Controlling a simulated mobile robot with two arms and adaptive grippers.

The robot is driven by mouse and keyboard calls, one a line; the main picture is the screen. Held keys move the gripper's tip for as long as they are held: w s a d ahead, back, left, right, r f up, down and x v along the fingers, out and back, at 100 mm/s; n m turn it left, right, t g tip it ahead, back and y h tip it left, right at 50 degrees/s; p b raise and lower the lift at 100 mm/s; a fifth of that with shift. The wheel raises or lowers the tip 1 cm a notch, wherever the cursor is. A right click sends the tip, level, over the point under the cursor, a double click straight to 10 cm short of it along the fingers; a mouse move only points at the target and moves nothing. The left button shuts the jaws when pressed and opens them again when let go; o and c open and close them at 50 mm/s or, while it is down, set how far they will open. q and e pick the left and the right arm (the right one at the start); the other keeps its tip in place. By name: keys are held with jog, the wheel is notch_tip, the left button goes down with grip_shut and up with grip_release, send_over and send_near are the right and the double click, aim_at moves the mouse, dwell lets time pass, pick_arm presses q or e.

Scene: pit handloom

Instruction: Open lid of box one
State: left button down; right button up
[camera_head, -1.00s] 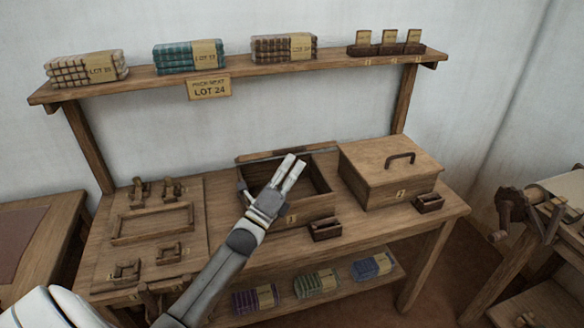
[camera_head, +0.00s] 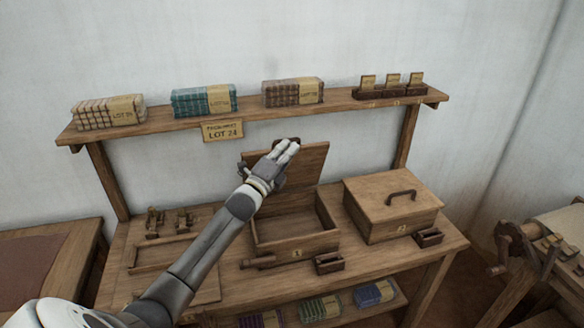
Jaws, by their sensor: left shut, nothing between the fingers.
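Box one (camera_head: 297,252) is a wooden box with a "1" label on its front, in the middle of the bench. Its lid (camera_head: 308,170) stands raised at the back edge, with its inner face towards me, and the empty-looking inside shows. My left gripper (camera_head: 290,147) is shut and empty, at the upper part of the lid, and covers its upper left part. I cannot tell whether the fingers touch the lid. My right gripper is not in view.
A closed box labelled "2" (camera_head: 385,228) with a dark handle stands to the right. A small wooden holder (camera_head: 328,264) sits in front of box one. Above, a shelf (camera_head: 245,113) carries cloth bundles. A wooden frame (camera_head: 160,252) lies at the left.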

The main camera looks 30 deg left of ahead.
pick_arm(q)
jog(key=shift+w+a+r+b, duration=0.35)
jog(key=shift+w+a+r, duration=0.15)
jog(key=shift+w+a, duration=0.3)
jog(key=shift+w+a+r+b, duration=0.4)
jog(key=shift+w+a, duration=0.3)
jog(key=shift+a, duration=0.2)
